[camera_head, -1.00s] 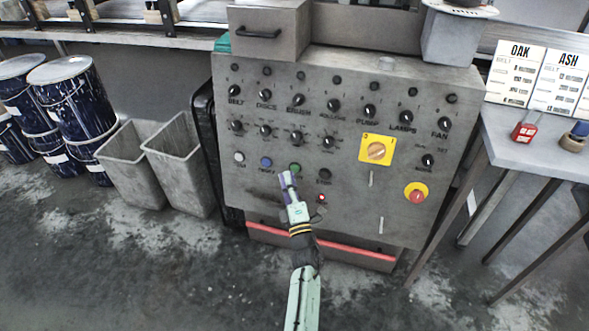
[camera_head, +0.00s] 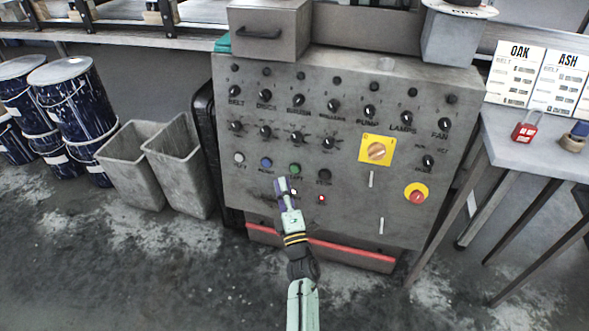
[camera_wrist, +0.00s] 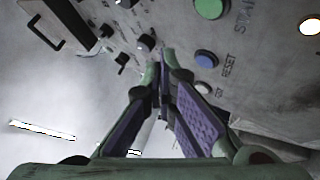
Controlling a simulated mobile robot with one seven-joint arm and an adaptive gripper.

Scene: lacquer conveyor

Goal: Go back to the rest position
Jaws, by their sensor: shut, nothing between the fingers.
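My gripper (camera_head: 283,186) is in front of the lower part of a grey control panel (camera_head: 250,185), just below a green button (camera_head: 295,169). In the wrist view my gripper (camera_wrist: 166,55) has its fingertips together with nothing between them. The green button (camera_wrist: 211,8), a blue button (camera_wrist: 206,59) and a pale button (camera_wrist: 203,88) show past the fingers. The fingertips look apart from the panel face.
A yellow plate with a rotary switch (camera_head: 376,150) and a red stop button (camera_head: 416,194) are on the panel's right. A side table (camera_head: 515,150) holds a red padlock (camera_head: 525,127) and cards. Grey bins (camera_head: 135,165) and blue drums (camera_head: 75,100) stand left.

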